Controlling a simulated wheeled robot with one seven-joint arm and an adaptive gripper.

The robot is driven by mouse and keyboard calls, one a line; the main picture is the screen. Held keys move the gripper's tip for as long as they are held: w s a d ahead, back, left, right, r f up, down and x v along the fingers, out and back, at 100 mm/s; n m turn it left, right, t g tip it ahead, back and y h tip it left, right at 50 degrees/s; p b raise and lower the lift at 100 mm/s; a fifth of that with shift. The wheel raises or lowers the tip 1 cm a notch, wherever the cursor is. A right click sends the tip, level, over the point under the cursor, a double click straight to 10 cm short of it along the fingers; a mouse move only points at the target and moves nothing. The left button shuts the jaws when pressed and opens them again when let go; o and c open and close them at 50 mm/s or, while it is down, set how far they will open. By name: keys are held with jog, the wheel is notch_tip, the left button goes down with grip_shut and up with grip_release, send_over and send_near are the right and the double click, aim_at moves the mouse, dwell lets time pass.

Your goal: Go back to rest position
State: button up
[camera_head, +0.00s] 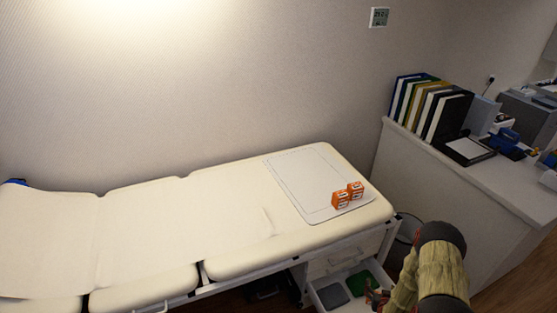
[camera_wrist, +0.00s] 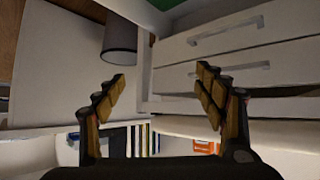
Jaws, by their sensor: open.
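My gripper (camera_wrist: 161,76) is open and empty in the wrist view, its two fingers wide apart with nothing between the tips. In the head view my gripper (camera_head: 376,298) shows only partly at the lower right, beside the open drawer. My padded arm hides part of the floor there. The wrist view shows white drawer fronts (camera_wrist: 235,70) beyond the fingers, apart from them.
Two orange boxes (camera_head: 347,195) stand on a white mat (camera_head: 292,172) on the cream couch (camera_head: 150,225). The open drawer (camera_head: 322,302) holds grey and green pieces. A bin (camera_wrist: 120,40) stands near the drawers. A counter (camera_head: 430,165) with binders is at right.

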jog(key=w+a+r+n+g+y+b, duration=0.1)
jog(key=w+a+r, duration=0.15)
jog(key=r, duration=0.75)
jog(key=w+a+r, duration=0.2)
jog(key=a+r, duration=0.1)
jog(key=r, duration=0.6)
jog(key=w+a+r+n+g+y+b, duration=0.1)
jog(key=w+a+r, duration=0.15)
jog(key=r, duration=0.75)
jog(key=s+a+r+g+y+b, duration=0.1)
jog(key=s+a+r, duration=0.6)
jog(key=s+r, duration=0.25)
jog(key=s+a+r+b, duration=0.2)
jog(key=s+a+r, duration=0.4)
jog(key=s+r, duration=0.3)
jog(key=s+a+r, duration=0.2)
jog(key=s+a, duration=0.1)
jog(key=s, duration=0.5)
jog(key=s+a+r+n+g+y, duration=0.1)
jog(key=s+a+r, duration=0.1)
jog(key=s, duration=0.7)
jog(key=shift+s+a+n+g+b, duration=0.2)
jog(key=shift+a+n+g+b, duration=0.15)
jog(key=shift+a, duration=0.3)
jog(key=shift+r, duration=0.1)
jog(key=shift+c, duration=0.6)
